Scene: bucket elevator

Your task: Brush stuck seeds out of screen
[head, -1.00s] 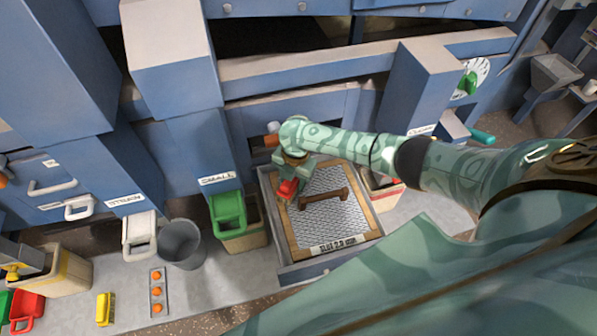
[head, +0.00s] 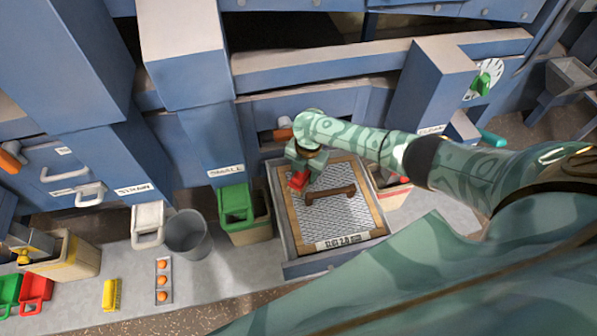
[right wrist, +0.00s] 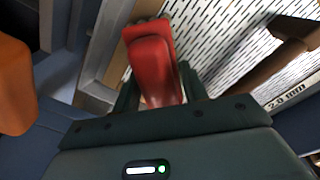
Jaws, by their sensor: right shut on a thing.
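The screen (head: 345,215) is a slotted metal sheet in a wooden frame with a brown handle (head: 331,196) across it. It lies in a grey-blue tray (head: 287,237) and bears a label ending in "2.0 mm". My right gripper (head: 303,168) is over the screen's back left part, shut on a red brush (head: 298,181). In the right wrist view the red brush (right wrist: 152,62) sticks out from between the fingers, over the slotted sheet near the wooden frame's edge. No stuck seeds can be made out. My left gripper is not in view.
A grey bucket (head: 187,234), a white-lidded bin (head: 148,224), a strip of orange balls (head: 162,281) and a yellow block (head: 110,294) are further left. Blue machine housing stands behind the tray.

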